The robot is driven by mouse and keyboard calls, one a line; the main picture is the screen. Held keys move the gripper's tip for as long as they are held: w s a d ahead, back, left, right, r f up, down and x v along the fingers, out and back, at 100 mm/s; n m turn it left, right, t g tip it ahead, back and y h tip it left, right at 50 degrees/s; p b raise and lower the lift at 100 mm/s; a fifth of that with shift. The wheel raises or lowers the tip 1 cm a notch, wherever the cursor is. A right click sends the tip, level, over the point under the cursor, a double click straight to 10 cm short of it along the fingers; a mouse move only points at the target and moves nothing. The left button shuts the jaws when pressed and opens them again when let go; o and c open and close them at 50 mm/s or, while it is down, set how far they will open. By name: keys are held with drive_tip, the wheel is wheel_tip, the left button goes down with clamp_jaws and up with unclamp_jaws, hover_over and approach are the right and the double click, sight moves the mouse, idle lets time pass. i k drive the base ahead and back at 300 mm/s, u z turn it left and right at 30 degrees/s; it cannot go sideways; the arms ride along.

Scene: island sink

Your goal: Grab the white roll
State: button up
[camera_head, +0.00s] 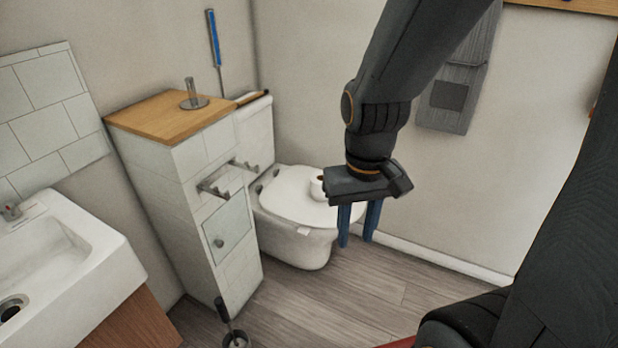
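The white roll (317,189) rests on the closed white toilet lid (285,192), near its right side. A dark hole shows at its top, and its right part is hidden behind my gripper. My gripper (357,238) points down with two blue fingers apart and nothing visible between them. It appears just right of the roll in the picture, nearer to the camera, with the fingertips over the floor. I cannot tell the exact distance between gripper and roll.
A tiled cabinet (190,185) with a wooden top and a metal holder (228,178) stands left of the toilet. A white sink (55,255) is at the far left. A grey towel (459,85) hangs on the back wall. Wooden floor (350,290) lies clear in front of the toilet.

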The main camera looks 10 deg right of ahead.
sight(315, 193)
drive_tip(key=z, duration=0.25)
drive_tip(key=i, duration=1.15)
drive_tip(key=z, duration=0.45)
